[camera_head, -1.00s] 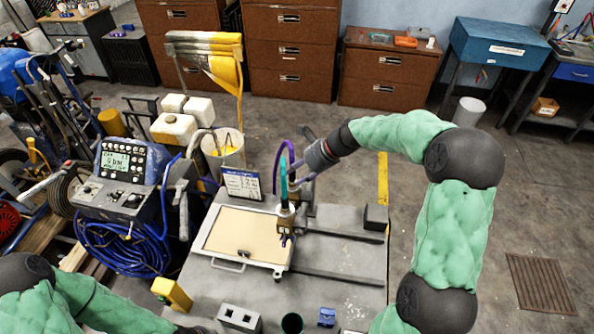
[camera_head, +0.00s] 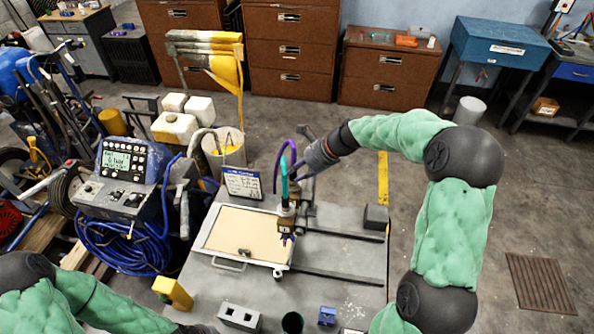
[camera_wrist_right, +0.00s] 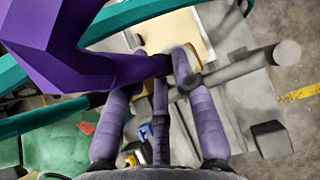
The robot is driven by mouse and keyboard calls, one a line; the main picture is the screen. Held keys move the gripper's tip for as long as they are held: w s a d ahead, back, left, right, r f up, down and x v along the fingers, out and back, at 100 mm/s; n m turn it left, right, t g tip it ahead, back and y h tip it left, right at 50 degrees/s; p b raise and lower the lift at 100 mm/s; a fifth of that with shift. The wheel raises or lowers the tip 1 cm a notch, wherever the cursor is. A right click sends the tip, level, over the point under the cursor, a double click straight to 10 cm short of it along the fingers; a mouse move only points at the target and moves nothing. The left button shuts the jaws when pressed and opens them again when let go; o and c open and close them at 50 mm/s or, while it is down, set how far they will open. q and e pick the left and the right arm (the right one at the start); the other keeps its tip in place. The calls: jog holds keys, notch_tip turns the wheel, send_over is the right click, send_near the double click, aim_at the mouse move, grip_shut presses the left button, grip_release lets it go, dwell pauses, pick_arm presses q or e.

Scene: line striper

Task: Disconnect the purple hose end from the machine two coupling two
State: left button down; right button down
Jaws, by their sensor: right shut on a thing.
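The purple hose (camera_head: 283,146) arches up beside a teal hose (camera_head: 284,176) in the head view. In the wrist view the purple hose (camera_wrist_right: 75,60) fills the upper left, and its end lies between the fingertips. My right gripper (camera_wrist_right: 172,66) is shut on that purple hose end. In the head view, my right gripper (camera_head: 298,178) is beside the brass-coloured coupling block (camera_head: 286,216) on the machine. The fingers hide the joint, so I cannot tell if the end is still seated. My left arm enters at lower left; its gripper is out of frame.
A control console (camera_head: 127,172) with coiled blue hose (camera_head: 125,245) is at left. A dark block (camera_head: 376,217) sits at the bench's right side. Floor at right is clear.

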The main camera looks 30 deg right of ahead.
pick_arm(q)
jog(key=shift+r+p, duration=0.5)
jog(key=shift+r, duration=0.1)
pick_arm(e)
jog(key=shift+w+d+r, duration=0.15)
jog(key=shift+r, duration=0.45)
pick_arm(q)
jog(key=shift+r, duration=0.1)
pick_arm(e)
jog(key=shift+r, duration=0.15)
